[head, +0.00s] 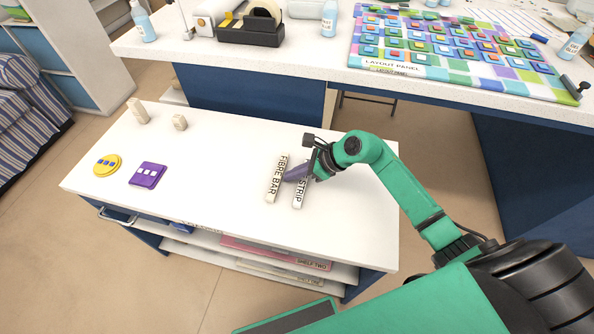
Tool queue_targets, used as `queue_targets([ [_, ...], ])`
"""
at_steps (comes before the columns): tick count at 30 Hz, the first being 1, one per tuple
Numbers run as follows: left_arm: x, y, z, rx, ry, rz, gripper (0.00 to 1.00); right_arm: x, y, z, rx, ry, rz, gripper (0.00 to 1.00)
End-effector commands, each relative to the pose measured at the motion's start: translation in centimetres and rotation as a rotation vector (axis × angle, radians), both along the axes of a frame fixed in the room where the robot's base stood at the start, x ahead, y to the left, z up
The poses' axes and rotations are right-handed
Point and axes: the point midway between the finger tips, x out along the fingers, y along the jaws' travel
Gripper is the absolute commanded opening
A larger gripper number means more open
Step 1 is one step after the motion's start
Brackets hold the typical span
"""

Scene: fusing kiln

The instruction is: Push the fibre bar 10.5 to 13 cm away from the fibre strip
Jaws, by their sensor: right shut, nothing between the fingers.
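The fibre bar (276,180) is a white bar with black lettering, lying on the white cart top. The fibre strip (299,192) is a similar white piece to its right, with a narrow gap between them. My right gripper (288,177) is shut and empty, with its purple fingers low between the two pieces and its tip at the fibre bar's right side. I cannot tell whether it touches the bar. The gripper hides part of the strip's upper end and lettering. My left gripper is not in view.
A yellow round piece (107,165) and a purple square piece (148,175) lie at the cart's left. Two small beige blocks (138,111) (180,123) stand at its far left. The cart top (220,170) is clear between these and the bar. A long bench (350,83) stands behind.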

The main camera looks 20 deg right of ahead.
Motion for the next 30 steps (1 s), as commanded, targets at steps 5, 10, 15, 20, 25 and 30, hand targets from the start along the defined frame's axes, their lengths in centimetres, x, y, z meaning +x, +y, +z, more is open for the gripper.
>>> queue_targets([
  [5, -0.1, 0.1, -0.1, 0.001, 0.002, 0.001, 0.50, 0.1, 0.1, 0.0, 0.001, -0.001, 0.000, 0.00],
  [10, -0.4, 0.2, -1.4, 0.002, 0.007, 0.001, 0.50, 1.6, 2.4, -0.2, 0.002, -0.004, 0.002, 0.00],
  [15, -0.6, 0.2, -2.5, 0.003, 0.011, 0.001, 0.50, 3.5, 5.3, -0.2, 0.002, -0.002, 0.001, 0.00],
  [20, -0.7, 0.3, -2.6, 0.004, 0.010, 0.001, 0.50, 4.0, 6.2, 0.0, 0.001, 0.000, -0.001, 0.00],
  [25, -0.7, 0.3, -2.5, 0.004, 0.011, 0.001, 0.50, 4.0, 6.2, 0.0, 0.002, 0.001, -0.001, 0.00],
  [30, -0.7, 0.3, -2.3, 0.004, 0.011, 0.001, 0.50, 4.0, 6.0, 0.4, 0.000, 0.000, -0.001, 0.00],
])
